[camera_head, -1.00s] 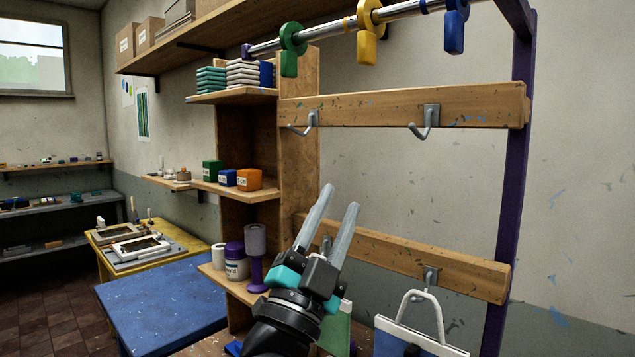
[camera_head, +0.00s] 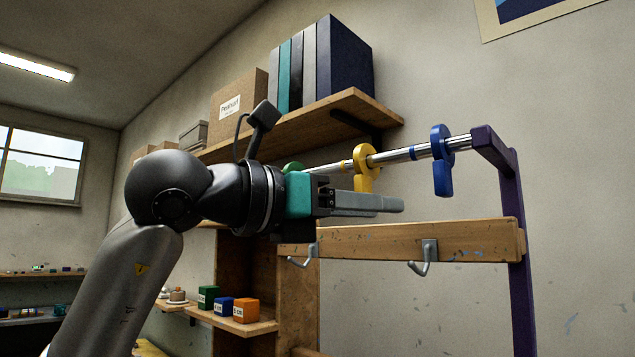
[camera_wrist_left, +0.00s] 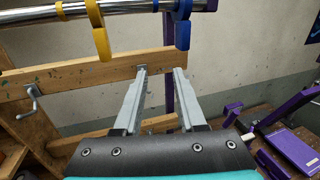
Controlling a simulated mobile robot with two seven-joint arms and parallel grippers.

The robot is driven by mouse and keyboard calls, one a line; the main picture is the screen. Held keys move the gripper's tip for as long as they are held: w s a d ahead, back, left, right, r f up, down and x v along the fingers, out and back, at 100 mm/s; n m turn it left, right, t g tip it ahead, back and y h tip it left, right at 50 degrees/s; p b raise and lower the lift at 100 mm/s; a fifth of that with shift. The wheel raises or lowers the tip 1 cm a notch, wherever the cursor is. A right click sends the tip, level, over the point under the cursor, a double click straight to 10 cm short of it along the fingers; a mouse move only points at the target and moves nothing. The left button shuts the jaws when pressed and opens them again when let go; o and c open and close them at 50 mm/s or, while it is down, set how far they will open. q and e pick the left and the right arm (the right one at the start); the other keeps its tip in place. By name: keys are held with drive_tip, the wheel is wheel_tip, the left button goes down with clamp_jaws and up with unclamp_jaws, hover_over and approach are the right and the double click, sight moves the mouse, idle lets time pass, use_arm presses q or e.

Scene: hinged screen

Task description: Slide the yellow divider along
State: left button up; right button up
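The yellow divider (camera_head: 364,170) hangs on the metal rail (camera_head: 407,154) between a green divider (camera_head: 293,168) and a blue divider (camera_head: 442,160). My left gripper (camera_head: 400,205) is in front of the rail, its fingers pointing right, just below and in front of the yellow divider, which it partly hides. In the left wrist view, the fingers (camera_wrist_left: 160,72) stand apart with nothing between them. The yellow divider (camera_wrist_left: 100,35) is beyond and left of the fingers there, and the blue divider (camera_wrist_left: 183,25) is above the right finger. My right gripper is not in view.
A purple post (camera_head: 515,250) holds the rail's right end. A wooden board with hooks (camera_head: 400,243) runs below the rail. A shelf (camera_head: 365,103) with a cardboard box (camera_head: 238,100) and binders (camera_head: 345,58) is behind and above. Small coloured boxes (camera_head: 246,310) stand lower down.

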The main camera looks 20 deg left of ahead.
sight(358, 190)
use_arm(q)
drive_tip(key=a+r+n+t+y, duration=0.2)
drive_tip(key=a+r+n+y, duration=0.15)
drive_tip(key=a, duration=0.25)
drive_tip(key=shift+m+y, duration=0.35)
drive_tip(key=shift+y, duration=0.1)
drive_tip(key=p+x, duration=0.3)
drive_tip(key=x, duration=0.4)
drive_tip(key=shift+w+r+p, duration=0.1)
drive_tip(key=shift+w+p, duration=0.2)
drive_tip(key=shift+p, duration=0.05)
drive_tip(key=shift+w, duration=0.1)
drive_tip(key=shift+c, duration=0.6)
clamp_jaws()
